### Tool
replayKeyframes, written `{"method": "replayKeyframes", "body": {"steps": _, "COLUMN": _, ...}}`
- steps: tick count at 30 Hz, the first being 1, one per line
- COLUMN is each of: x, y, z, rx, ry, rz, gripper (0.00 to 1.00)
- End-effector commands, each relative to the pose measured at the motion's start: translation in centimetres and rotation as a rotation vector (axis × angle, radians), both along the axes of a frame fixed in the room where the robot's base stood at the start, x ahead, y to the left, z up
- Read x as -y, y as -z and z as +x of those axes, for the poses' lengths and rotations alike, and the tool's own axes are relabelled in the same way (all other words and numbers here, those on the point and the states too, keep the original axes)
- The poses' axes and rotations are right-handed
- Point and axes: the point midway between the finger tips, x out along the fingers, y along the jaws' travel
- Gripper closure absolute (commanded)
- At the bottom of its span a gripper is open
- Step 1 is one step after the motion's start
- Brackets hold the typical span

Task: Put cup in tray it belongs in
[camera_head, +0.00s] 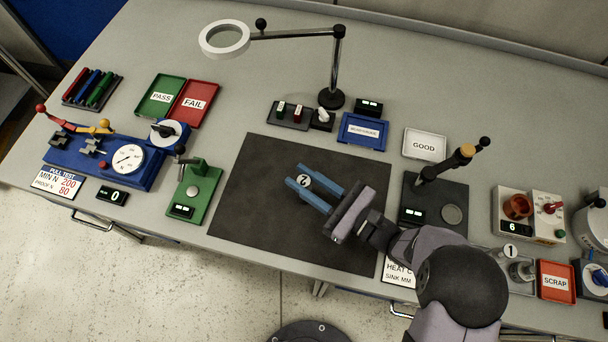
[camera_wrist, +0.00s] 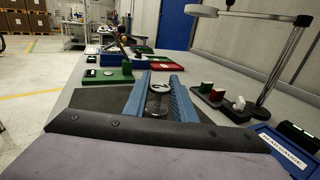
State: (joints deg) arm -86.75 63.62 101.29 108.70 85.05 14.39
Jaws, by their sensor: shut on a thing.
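My gripper (camera_head: 296,175) has two blue fingers and is shut on a small cup (camera_head: 304,181) over the dark mat (camera_head: 262,225). The cup has a white, numbered top that looks like a 2. In the wrist view the clear-looking cup (camera_wrist: 157,104) is upright between the fingers (camera_wrist: 161,77). I cannot tell how high it is above the mat. The green PASS tray (camera_head: 158,110) and red FAIL tray (camera_head: 196,121) lie at the back left. The white GOOD tray (camera_head: 424,155) is right of the mat. The red SCRAP tray (camera_head: 556,295) is at the front right.
A blue labelled tray (camera_head: 362,145) and a lamp post (camera_head: 336,70) stand behind the mat. A green gauge stand (camera_head: 199,190) and blue pull tester (camera_head: 105,150) are left. A dark post stand (camera_head: 435,205) is right. Another piece numbered 1 (camera_head: 510,251) stands farther right.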

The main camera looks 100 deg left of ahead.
Motion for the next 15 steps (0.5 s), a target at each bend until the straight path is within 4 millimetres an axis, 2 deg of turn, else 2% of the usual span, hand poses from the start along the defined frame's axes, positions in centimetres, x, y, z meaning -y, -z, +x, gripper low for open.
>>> {"method": "replayKeyframes", "body": {"steps": 10, "x": -0.01, "y": 0.39, "z": 0.00, "rx": -0.001, "ry": 0.000, "rz": 0.000, "gripper": 1.00}}
{"method": "replayKeyframes", "body": {"steps": 11, "x": 0.00, "y": 0.42, "z": 0.00, "rx": 0.000, "ry": 0.000, "rz": 0.000, "gripper": 0.74}}
{"method": "replayKeyframes", "body": {"steps": 12, "x": 0.01, "y": 0.32, "z": 0.00, "rx": 0.000, "ry": 0.000, "rz": 0.000, "gripper": 0.64}}
{"method": "replayKeyframes", "body": {"steps": 13, "x": 0.01, "y": 0.31, "z": 0.00, "rx": 0.001, "ry": 0.000, "rz": 0.000, "gripper": 0.57}}
{"method": "replayKeyframes", "body": {"steps": 15, "x": 0.01, "y": 0.31, "z": 0.00, "rx": 0.001, "ry": 0.000, "rz": 0.000, "gripper": 0.57}}
